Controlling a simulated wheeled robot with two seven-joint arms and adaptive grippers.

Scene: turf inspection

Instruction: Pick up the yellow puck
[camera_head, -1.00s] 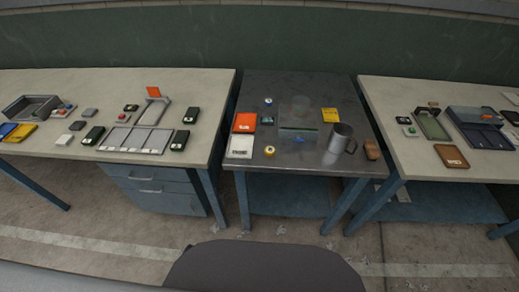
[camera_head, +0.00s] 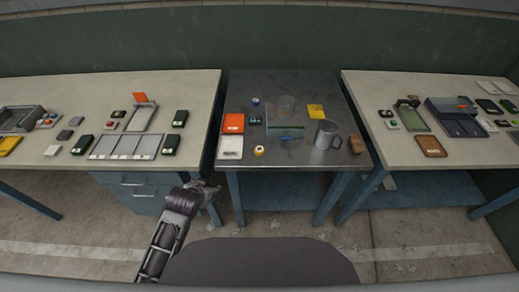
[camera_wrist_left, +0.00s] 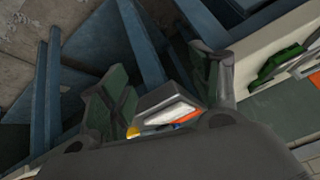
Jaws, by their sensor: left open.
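The yellow puck (camera_head: 259,151) sits near the front left of the dark middle table (camera_head: 310,163), just right of a white card (camera_head: 230,148). Its top has a pale centre. My left arm reaches in from below, and its gripper (camera_head: 206,190) is in front of and below the table's front left corner, apart from the puck. In the left wrist view the gripper (camera_wrist_left: 163,88) has its fingers spread, with nothing held between them. A small yellow patch low in that view is partly hidden, and I cannot tell whether it is the puck. My right gripper is not in view.
Pale tables with trays stand either side, separated by narrow gaps.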

